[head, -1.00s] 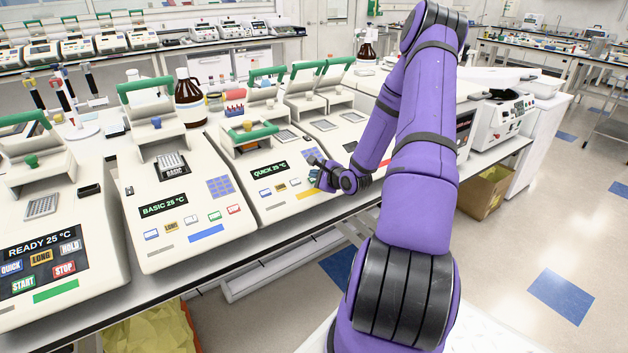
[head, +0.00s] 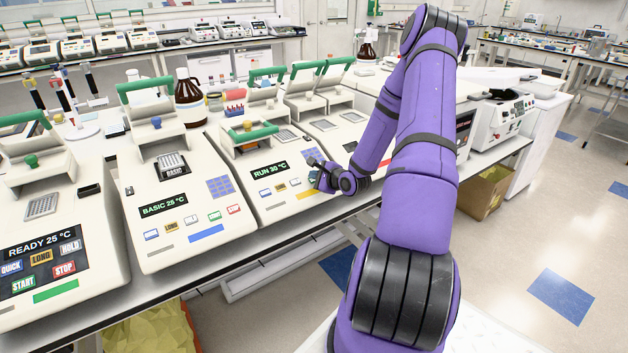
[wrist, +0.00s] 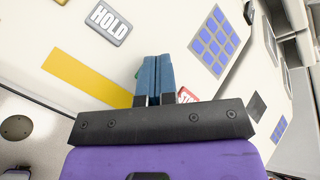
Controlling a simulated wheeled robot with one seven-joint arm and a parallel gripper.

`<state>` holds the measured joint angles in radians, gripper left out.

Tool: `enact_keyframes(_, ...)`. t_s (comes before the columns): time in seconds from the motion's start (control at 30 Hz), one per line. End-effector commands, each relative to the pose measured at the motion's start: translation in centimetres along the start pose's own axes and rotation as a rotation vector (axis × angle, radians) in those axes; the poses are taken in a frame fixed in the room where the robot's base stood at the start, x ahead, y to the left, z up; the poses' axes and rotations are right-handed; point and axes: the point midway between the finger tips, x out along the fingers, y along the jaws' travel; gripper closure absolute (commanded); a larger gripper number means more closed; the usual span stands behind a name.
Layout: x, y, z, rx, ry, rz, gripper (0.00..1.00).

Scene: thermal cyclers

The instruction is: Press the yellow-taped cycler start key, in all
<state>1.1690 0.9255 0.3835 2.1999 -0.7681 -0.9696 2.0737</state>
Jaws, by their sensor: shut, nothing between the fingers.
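The yellow-taped cycler (head: 285,215) is the cream machine in front of my arm. Its display (head: 269,169) reads RUN 30 °C. Its yellow tape (head: 306,193) also shows in the wrist view (wrist: 85,72), beside the grey HOLD key (wrist: 109,22). My gripper (head: 323,182) is over the right part of this cycler's key panel. In the wrist view its blue fingers (wrist: 154,68) are shut together and empty, close to the panel. A red key (wrist: 187,96) shows partly beside them. The start key is not readable, and the fingers hide part of the panel. Contact cannot be told.
A blue-taped cycler (head: 205,233) stands to the left, showing BASIC 25 °C. Farther left a green-taped cycler (head: 55,291) shows READY 25 °C. A blue grid pad (wrist: 213,42) lies right of the fingers. A brown bottle (head: 190,105) stands behind the machines.

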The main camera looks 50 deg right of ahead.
Motion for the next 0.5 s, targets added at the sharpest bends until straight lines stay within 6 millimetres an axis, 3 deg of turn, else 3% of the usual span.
enact_keyframes(0.5,-0.95,-0.66,0.71,0.001,0.0,0.0,1.0)
